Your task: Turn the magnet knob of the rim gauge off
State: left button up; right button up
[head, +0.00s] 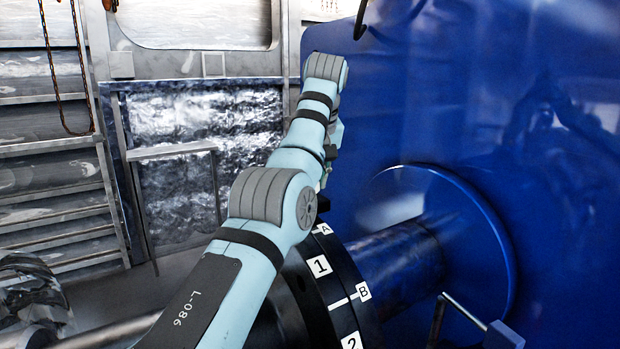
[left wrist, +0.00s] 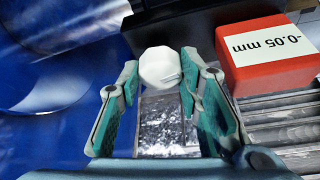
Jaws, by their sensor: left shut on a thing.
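The magnet knob (left wrist: 160,62) is a white, many-sided piece in the left wrist view. It sits between the fingertips of my left gripper (left wrist: 159,78), which is shut on it. Beside it on the right is the red body (left wrist: 240,79) of the rim gauge, with a white label that reads -0.05 mm upside down. In the head view my left arm reaches from the bottom left to the upper middle and hides the gauge and most of the gripper. My right gripper is in neither view.
A black coupling rim (head: 330,292) marked 1, 2, A and B lies just under my left arm. A blue shaft (head: 400,262) runs from it to a large blue housing (head: 460,100) on the right. Metal shelving (head: 50,190) stands at the left.

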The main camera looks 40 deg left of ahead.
pick_arm(q)
jog(key=shift+w+r, duration=0.1)
jog(key=shift+r, duration=0.05)
jog(key=o, duration=0.7)
jog(key=shift+o, duration=0.7)
jog(key=shift+w+a+f, duration=0.15)
jog(key=shift+w+f, duration=0.15)
jog(key=shift+w, duration=0.05)
jog(key=shift+s, duration=0.2)
